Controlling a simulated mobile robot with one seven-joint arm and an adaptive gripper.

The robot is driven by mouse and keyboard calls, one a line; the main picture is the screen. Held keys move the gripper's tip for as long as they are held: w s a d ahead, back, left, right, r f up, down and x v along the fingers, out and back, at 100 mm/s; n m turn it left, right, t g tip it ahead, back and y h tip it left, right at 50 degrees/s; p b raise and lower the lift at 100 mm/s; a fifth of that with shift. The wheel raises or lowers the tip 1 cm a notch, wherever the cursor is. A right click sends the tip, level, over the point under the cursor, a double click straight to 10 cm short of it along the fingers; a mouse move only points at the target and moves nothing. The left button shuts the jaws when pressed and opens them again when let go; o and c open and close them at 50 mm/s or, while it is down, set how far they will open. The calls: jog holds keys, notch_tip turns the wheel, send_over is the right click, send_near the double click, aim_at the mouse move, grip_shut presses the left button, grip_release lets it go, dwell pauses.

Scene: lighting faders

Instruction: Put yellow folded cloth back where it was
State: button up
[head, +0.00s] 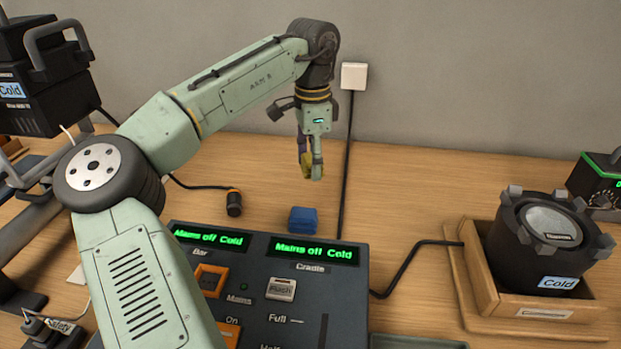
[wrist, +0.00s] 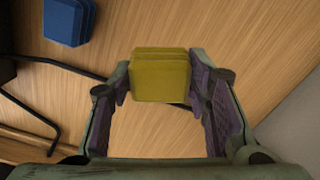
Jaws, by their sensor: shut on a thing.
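The yellow folded cloth (wrist: 160,76) is a small block of stacked layers between the two fingers of my gripper (wrist: 160,92) in the wrist view. In the head view my gripper (head: 311,172) points down, shut on the yellow cloth (head: 306,160), which is partly hidden by a finger. It appears held above the wooden table (head: 400,200), near the back wall. A blue folded cloth (head: 302,220) lies on the table behind the control panel; it also shows in the wrist view (wrist: 69,20) at the upper left.
The dark fader panel (head: 345,300) with green "Mains off Cold" displays stands in front. A black lamp (head: 548,240) marked Cold sits in a wooden cradle (head: 480,270) at right. A black cable (head: 346,170) runs down from a wall box (head: 354,76). Table between panel and wall is mostly clear.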

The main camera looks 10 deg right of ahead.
aim_at(312, 191)
jog(key=shift+f+p, duration=0.3)
jog(key=shift+f, duration=2.1)
jog(key=shift+f, duration=0.1)
jog(key=o, duration=1.1)
notch_tip(312, 191, up, 12)
jog(key=shift+r+b, duration=0.1)
jog(key=shift+b, duration=0.5)
